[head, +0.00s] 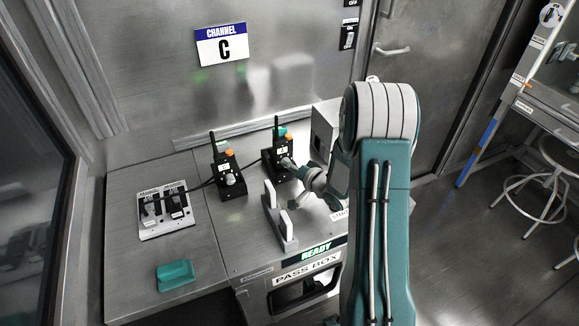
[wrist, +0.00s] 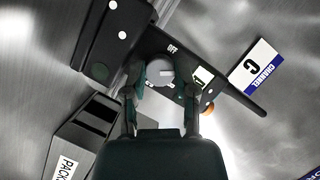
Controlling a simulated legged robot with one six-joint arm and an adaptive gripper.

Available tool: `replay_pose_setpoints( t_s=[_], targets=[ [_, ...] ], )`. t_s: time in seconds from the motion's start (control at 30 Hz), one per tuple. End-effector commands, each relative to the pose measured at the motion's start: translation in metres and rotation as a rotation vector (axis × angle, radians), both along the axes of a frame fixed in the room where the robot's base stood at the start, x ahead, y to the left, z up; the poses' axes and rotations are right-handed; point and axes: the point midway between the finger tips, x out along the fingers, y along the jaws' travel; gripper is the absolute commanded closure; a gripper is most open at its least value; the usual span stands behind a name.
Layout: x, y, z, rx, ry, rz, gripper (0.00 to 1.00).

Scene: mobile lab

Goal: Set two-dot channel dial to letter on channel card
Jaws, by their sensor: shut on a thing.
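Two black radios with antennas and orange knobs stand on the bench, a left one (head: 228,168) and a right one (head: 279,150). My gripper (head: 289,163) is at the front of the right radio. In the wrist view my gripper (wrist: 160,84) has its fingers on both sides of a round grey dial (wrist: 160,70) with a pale pointer mark, shut on it. An OFF label sits beside the dial. Its other letters are hidden or too small.
Two white dots show on a black part (wrist: 121,35) in the wrist view. A grey holder with white uprights (head: 279,226) stands near the arm, above the pass box (head: 306,268).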

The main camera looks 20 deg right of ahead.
Motion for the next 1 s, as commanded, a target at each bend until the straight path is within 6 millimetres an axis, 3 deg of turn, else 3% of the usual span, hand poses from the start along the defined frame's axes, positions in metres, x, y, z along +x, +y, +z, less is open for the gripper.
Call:
replay_pose_setpoints(
  t_s=[0.1,0.13,0.2,0.77,1.0],
  targets=[
    [0.0,-0.001,-0.001,0.0,0.003,-0.002,1.0],
    [0.0,-0.001,-0.001,0.0,0.003,-0.002,0.54],
    [0.0,0.0,-0.001,0.0,0.003,-0.002,0.28],
    [-0.003,-0.001,0.0,-0.001,0.002,-0.002,0.28],
    [-0.033,-0.013,0.007,-0.002,0.002,-0.006,0.28]
  ],
)
